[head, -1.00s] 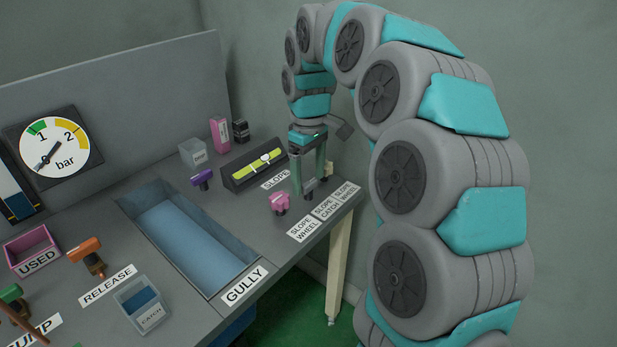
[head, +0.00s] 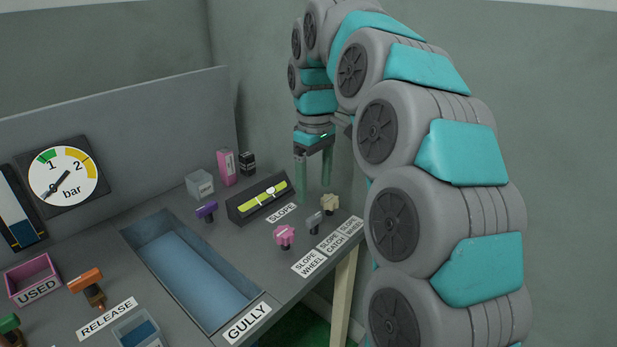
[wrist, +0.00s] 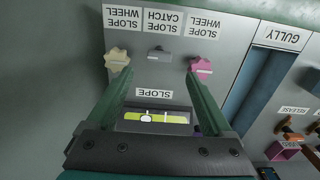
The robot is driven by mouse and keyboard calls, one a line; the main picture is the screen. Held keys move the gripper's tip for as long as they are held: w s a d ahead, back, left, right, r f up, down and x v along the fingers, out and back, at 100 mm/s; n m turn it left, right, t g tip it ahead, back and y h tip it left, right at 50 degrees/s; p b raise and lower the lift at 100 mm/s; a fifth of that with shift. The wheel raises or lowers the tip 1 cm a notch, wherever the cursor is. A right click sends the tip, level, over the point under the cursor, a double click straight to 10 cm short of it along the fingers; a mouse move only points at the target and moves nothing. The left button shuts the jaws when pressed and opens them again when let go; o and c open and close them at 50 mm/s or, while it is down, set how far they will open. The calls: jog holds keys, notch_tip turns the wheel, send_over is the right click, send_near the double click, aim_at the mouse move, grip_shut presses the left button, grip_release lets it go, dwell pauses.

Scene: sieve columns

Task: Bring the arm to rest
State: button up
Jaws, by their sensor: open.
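My gripper (head: 313,193) is open and empty, pointing down above the right end of the bench. Its two green fingers also show in the wrist view (wrist: 160,78), apart, with nothing between them but the bench below. The grey slope catch (head: 315,222) stands on the bench, clear of the fingers, between a pink slope wheel (head: 284,236) and a beige slope wheel (head: 330,204). In the wrist view the catch (wrist: 160,53) lies beyond the fingertips. My arm arches up from the right side of the head view.
The slope level (head: 259,200), with a yellow-green vial, sits beside the gripper. Purple knob (head: 207,211), clear box (head: 199,183), pink box (head: 227,167) and black box (head: 248,163) stand behind. The blue gully (head: 190,275) is left. A wall panel with a gauge (head: 63,176) borders the bench.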

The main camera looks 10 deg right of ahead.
jog(key=s+f+m, duration=0.2)
jog(key=s+f, duration=0.2)
jog(key=s, duration=0.7)
jog(key=s+f+m+g, duration=0.1)
jog(key=s+f+m, duration=0.2)
jog(key=s, duration=0.9)
jog(key=s+f+m, duration=0.2)
jog(key=s+f, duration=0.5)
jog(key=s, duration=0.5)
jog(key=shift+g, duration=0.4)
